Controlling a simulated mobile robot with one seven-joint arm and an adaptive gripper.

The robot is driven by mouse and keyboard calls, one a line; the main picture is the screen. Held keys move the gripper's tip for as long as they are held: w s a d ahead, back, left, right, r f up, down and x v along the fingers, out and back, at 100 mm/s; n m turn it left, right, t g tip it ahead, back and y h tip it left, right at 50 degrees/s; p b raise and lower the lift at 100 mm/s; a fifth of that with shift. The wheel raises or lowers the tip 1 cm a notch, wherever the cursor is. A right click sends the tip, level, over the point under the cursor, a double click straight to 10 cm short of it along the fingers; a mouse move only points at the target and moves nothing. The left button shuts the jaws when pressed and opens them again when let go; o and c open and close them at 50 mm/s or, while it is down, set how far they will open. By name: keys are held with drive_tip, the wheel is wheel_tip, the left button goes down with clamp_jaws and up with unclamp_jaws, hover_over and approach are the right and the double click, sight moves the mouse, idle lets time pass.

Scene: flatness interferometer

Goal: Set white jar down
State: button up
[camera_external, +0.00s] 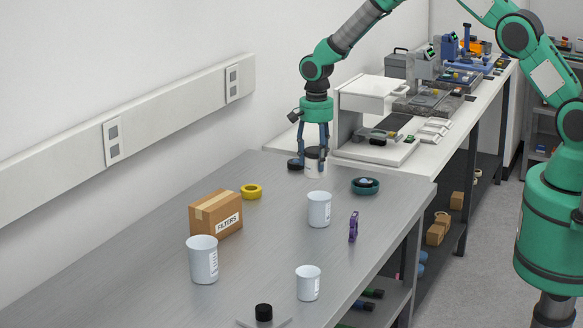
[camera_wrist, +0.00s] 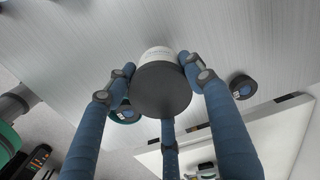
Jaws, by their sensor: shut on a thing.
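The white jar (camera_external: 313,165) has a dark lid and is upright at the far end of the grey metal table (camera_external: 150,268). My gripper (camera_external: 314,150) points down and its blue fingers are closed around the jar. In the wrist view the jar's dark round lid (camera_wrist: 162,92) faces the camera, with part of its white labelled side above it. My gripper's fingers (camera_wrist: 158,70) show on its left, right and lower sides there. I cannot tell whether the jar's base touches the table.
A dark round puck (camera_external: 295,165) lies close left of the jar. A teal ring-shaped item (camera_external: 365,186) is to the right. White cups (camera_external: 319,210), a FILTERS box (camera_external: 216,213), yellow tape (camera_external: 251,191) and a purple item (camera_external: 353,226) stand nearer. A white bench (camera_external: 375,151) adjoins behind.

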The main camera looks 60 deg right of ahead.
drive_tip(key=shift+w+d+f+p, duration=0.2)
drive_tip(key=shift+w+f+p, duration=0.05)
drive_tip(key=shift+w, duration=2.4)
drive_tip(key=shift+w+d+f+p, duration=0.2)
drive_tip(key=shift+w+d+f, duration=0.05)
drive_tip(key=shift+w, duration=2.4)
drive_tip(key=shift+w+d+f+p, duration=0.2)
drive_tip(key=shift+w+f+p, duration=0.05)
drive_tip(key=shift+w, duration=2.4)
drive_tip(key=shift+f, duration=0.1)
drive_tip(key=shift+f, duration=1.65)
drive_tip(key=shift+f, duration=0.2)
drive_tip(key=o, duration=1.4)
drive_tip(key=shift+s, duration=0.1)
drive_tip(key=shift+r, duration=0.1)
wheel_tip(320, 180, up, 12)
